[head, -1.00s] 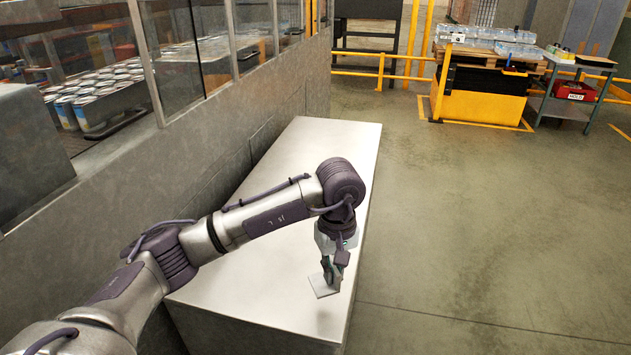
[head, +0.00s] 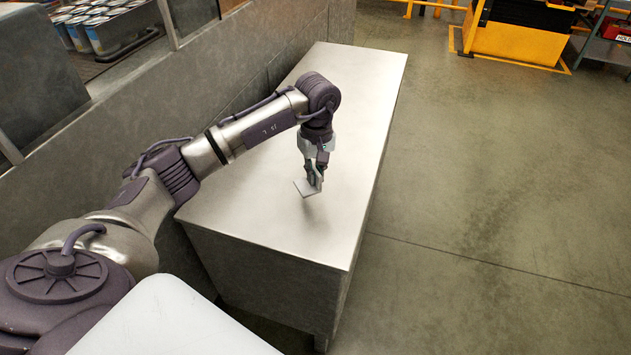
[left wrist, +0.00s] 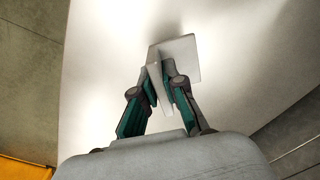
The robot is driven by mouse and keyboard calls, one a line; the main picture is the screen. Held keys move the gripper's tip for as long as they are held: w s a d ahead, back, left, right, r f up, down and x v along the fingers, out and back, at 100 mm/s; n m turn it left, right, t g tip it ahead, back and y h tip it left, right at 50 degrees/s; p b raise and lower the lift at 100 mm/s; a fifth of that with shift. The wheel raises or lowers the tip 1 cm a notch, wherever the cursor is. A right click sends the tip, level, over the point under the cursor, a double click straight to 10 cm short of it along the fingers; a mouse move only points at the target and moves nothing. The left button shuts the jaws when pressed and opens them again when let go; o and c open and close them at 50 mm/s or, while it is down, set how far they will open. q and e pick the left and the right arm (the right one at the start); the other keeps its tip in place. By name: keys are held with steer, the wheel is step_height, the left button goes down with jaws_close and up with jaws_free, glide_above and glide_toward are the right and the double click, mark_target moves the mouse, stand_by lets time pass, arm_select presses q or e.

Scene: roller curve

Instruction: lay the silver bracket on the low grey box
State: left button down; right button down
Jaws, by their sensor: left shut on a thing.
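The silver bracket (head: 303,188) is a small bent plate with a flat part and an upright part. My left gripper (head: 317,180) is shut on its upright part, pointing down over the low grey box (head: 270,220). The bracket is over the box's top, in from the right edge, with a small dark shadow close by. I cannot tell whether it touches the top. In the left wrist view the bracket (left wrist: 184,58) sits between the green-padded fingers, its flat part sticking out to the right. My right gripper is not in view.
The box top is otherwise bare. A grey wall ledge with windows (head: 120,120) runs along its left side, with several cans (head: 100,30) behind it. Open concrete floor (head: 480,180) lies to the right. A yellow stand (head: 515,42) is at the back right.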

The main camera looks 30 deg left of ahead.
mark_target(316, 186)
arm_select(q)
step_height(316, 186, down, 4)
steer(key=shift+r+p, duration=0.15)
steer(key=shift+p, duration=0.5)
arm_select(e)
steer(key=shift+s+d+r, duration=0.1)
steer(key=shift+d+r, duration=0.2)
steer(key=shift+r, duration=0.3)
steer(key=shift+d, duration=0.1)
arm_select(q)
steer(key=shift+f+b, duration=0.25)
steer(key=shift+b, duration=0.05)
steer(key=c, duration=1.2)
jaws_free()
steer(key=shift+c, duration=0.2)
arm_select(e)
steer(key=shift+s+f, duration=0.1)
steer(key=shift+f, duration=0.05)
arm_select(q)
steer(key=shift+r, duration=0.15)
